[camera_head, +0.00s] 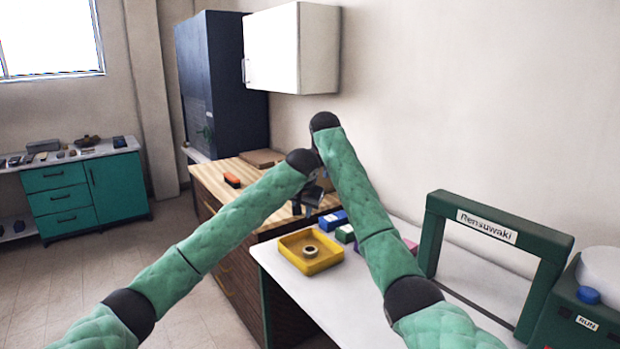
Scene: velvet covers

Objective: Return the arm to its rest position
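My two arms in quilted green covers with black joints reach forward from the bottom corners and come together near the middle of the view. My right gripper (308,203) is a small dark shape below the joints, over the border between the wooden counter and the white table. It is partly covered by the arms and too small to tell whether it is open or shut. I see nothing clearly held in it. My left gripper is not distinguishable, as the black joint at the end of the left arm hides what lies beyond.
A yellow tray (291,241) with a ring (310,252) stands on the white table (345,302), near blue (333,220) and green boxes. A green frame (433,233) stands at right. A wooden counter (221,172) and white wall cabinet (292,48) lie beyond. Floor at left is clear.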

